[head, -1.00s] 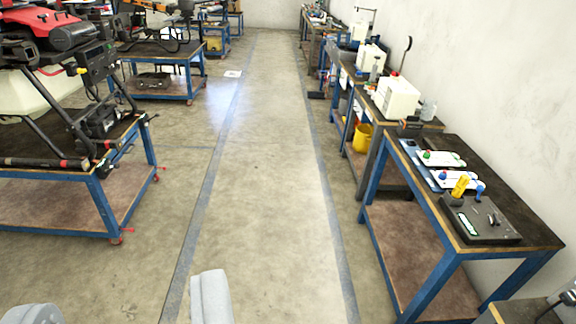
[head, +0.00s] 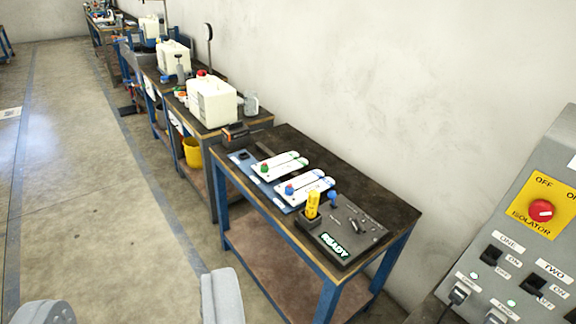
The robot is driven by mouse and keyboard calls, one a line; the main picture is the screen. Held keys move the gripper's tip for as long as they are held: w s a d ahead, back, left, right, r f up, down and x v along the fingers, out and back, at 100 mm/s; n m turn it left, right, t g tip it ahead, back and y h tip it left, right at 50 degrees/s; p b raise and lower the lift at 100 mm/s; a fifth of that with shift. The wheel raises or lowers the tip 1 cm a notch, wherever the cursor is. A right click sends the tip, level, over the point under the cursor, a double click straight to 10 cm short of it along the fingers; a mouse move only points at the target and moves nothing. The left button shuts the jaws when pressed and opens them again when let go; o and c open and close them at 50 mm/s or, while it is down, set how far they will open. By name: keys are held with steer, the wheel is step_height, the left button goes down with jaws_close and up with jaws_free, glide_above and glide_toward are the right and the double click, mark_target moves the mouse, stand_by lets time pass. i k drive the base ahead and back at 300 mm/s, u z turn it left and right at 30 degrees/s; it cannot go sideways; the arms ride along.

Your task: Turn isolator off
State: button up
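The isolator (head: 541,210) is a round red knob on a yellow plate at the right edge of the head view. The plate reads "OFF" at its upper left and "ISOLATOR" at its lower left. A second label at upper right is cut off by the frame edge. I cannot tell which way the knob is turned. My gripper (head: 130,300) shows as two grey fingers at the bottom left, wide apart with only floor between them. It is open and empty, well left of the isolator and not touching anything.
The sloped grey panel (head: 502,220) also holds switches labelled ONE and TWO (head: 534,284) and a plugged-in lead (head: 458,295). A blue-framed bench (head: 390,195) with a READY board (head: 345,232) stands between my gripper and the panel. The floor at left (head: 80,190) is clear.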

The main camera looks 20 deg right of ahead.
mark_target(541, 211)
steer(key=z, duration=0.25)
steer(key=i, duration=0.55)
steer(key=z, duration=0.3)
steer(key=k, duration=0.85)
steer(key=z, duration=0.2)
steer(key=i, duration=0.85)
steer(key=u, duration=0.1)
